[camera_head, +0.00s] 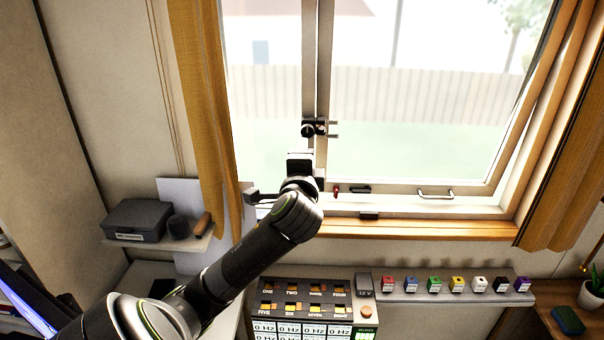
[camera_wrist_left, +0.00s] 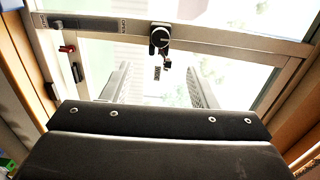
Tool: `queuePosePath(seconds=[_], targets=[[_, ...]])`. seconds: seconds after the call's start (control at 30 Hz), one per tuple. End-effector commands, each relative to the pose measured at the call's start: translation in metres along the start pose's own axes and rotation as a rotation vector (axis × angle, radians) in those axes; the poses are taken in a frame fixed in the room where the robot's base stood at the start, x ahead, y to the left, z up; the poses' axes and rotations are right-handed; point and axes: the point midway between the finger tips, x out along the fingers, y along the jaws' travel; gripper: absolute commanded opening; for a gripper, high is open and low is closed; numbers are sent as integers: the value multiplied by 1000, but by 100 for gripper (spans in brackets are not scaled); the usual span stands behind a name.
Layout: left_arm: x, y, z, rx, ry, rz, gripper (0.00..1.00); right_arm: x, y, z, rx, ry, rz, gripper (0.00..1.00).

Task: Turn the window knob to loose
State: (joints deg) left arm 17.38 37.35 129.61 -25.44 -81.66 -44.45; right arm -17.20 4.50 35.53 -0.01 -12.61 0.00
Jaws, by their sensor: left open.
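The dark window knob (camera_head: 308,129) sits on the upright bar of the window in the head view. In the left wrist view the round knob (camera_wrist_left: 160,38) shows near the top centre, with a small dark fitting hanging below it. My left gripper (camera_wrist_left: 157,80) is open; its two grey fingers stand apart, one to each side below the knob, with nothing visible between them. In the head view the left gripper (camera_head: 300,163) is just below the knob, and its fingers are hidden. Its contact with the knob does not show. My right gripper is out of view.
A small red piece (camera_head: 336,190) and a pale handle (camera_head: 436,194) are on the lower window rail. Yellow curtains (camera_head: 205,100) hang at both sides. A shelf of several coloured cubes (camera_head: 457,284) and a labelled panel (camera_head: 310,310) are below.

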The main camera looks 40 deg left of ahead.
Motion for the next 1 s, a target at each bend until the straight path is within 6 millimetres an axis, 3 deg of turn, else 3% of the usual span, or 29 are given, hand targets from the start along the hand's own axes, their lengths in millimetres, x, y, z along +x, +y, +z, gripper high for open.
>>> queuePosePath(seconds=[0.1, 0.3, 1.0], targets=[[-16, 2, -1, -3, 3, -1, 54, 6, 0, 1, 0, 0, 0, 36], [-30, 0, 0, 0, 0, 0, 54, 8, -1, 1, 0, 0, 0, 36], [-31, 0, 0, 0, 0, 0, 54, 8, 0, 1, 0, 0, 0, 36]])
